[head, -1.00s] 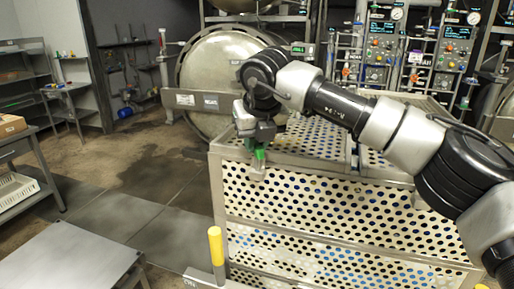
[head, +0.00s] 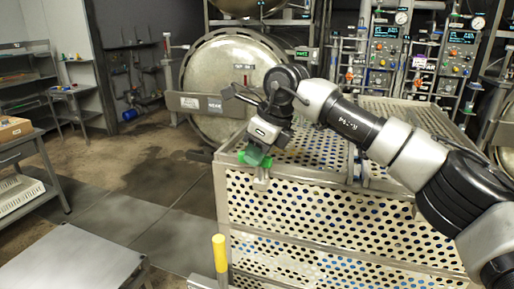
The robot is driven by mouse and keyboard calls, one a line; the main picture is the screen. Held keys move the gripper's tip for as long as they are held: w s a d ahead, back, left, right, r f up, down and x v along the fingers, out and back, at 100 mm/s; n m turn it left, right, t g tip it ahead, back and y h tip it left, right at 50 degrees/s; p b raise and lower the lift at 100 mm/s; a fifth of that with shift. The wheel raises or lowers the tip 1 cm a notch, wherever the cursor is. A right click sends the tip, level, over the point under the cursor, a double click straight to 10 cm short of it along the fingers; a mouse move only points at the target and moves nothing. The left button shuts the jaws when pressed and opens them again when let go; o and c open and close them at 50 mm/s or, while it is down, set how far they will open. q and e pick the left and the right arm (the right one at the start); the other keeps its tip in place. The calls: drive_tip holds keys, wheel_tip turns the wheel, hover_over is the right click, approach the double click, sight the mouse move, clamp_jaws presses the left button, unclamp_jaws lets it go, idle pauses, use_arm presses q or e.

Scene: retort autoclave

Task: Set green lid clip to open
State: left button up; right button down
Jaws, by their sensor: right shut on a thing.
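The green lid clip (head: 254,156) is at the front left of the perforated crate's top edge (head: 318,177), above a small metal bracket. My right gripper (head: 262,146) is down over the clip from above and shut on it. The gripper covers part of the clip, and green shows below and beside the fingers. My left gripper is out of view.
A round steel autoclave door (head: 215,75) stands behind the crate. Control panels (head: 385,45) are at the back right. A yellow-capped post (head: 219,252) stands before the crate, and a grey table (head: 70,262) is at lower left. Floor between is clear.

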drive_tip(key=shift+r+n, duration=0.1)
drive_tip(key=shift+n, duration=0.5)
drive_tip(key=c, duration=1.1)
unclamp_jaws()
drive_tip(key=shift+d+r, duration=0.15)
drive_tip(key=shift+r, duration=0.15)
drive_tip(key=b+v, duration=0.2)
drive_tip(key=v, duration=0.8)
drive_tip(key=shift+w, duration=0.1)
drive_tip(key=shift+g, duration=0.3)
